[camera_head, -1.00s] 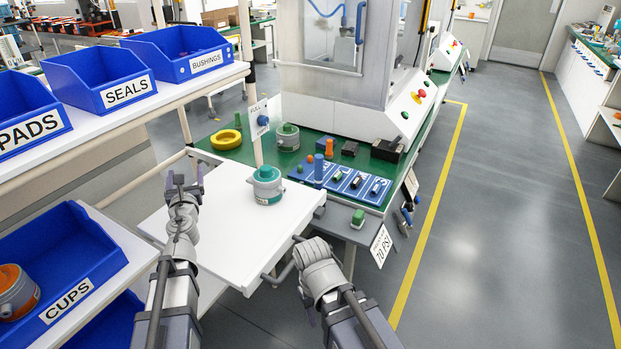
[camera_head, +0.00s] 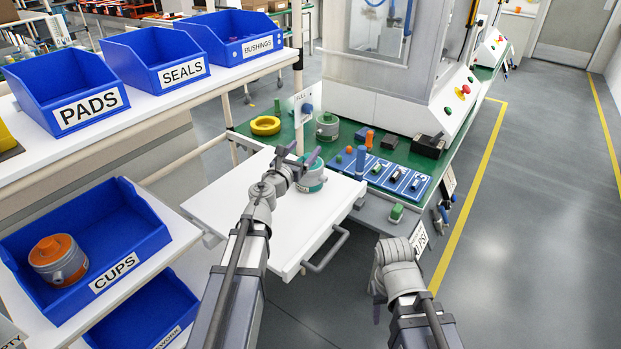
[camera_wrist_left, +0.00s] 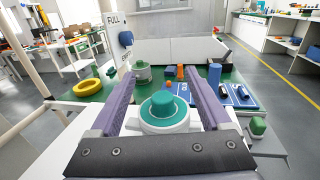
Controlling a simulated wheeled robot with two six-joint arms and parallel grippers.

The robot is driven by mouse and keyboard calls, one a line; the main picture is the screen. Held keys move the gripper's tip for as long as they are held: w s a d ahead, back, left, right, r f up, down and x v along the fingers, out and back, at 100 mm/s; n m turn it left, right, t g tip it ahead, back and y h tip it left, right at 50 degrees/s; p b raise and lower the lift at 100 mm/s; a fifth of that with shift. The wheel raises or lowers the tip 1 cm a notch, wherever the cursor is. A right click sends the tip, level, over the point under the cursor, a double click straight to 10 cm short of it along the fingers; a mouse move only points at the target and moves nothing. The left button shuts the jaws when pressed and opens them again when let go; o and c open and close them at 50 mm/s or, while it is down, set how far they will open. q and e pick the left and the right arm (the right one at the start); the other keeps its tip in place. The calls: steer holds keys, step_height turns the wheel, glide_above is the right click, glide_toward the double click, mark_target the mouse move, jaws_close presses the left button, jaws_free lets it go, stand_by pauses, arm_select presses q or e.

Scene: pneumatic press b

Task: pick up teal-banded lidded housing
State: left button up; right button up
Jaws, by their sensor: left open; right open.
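The teal-banded lidded housing (camera_head: 313,178) stands upright on the white pull-out tray (camera_head: 222,190). My left gripper (camera_head: 297,158) is in front of it and hides part of it in the head view. In the left wrist view the housing (camera_wrist_left: 164,112) sits between the two open purple fingers of the left gripper (camera_wrist_left: 158,95), with its teal lid facing up; I cannot tell whether the fingers touch it. My right gripper (camera_head: 377,298) is open and empty, low over the floor to the right of the tray.
Behind the tray, a green bench holds a yellow ring (camera_head: 265,125), a green-topped grey housing (camera_head: 327,126) and a blue parts board (camera_head: 385,176). An orange-lidded housing (camera_head: 58,260) lies in the blue CUPS bin (camera_head: 150,240) at left. Floor at right is clear.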

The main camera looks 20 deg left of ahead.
arm_select(q)
step_height(320, 180, down, 6)
steer(key=b, duration=0.5)
steer(key=shift+f, duration=0.25)
steer(key=shift+w+r, duration=0.3)
steer(key=shift+w, duration=0.25)
steer(key=shift+w+d, duration=0.2)
steer(key=shift+w, duration=0.9)
steer(key=shift+w+d, duration=0.15)
steer(key=shift+w, duration=0.9)
steer(key=shift+w+d, duration=0.2)
steer(key=shift+w, duration=0.9)
steer(key=shift+s, duration=0.1)
jaws_close()
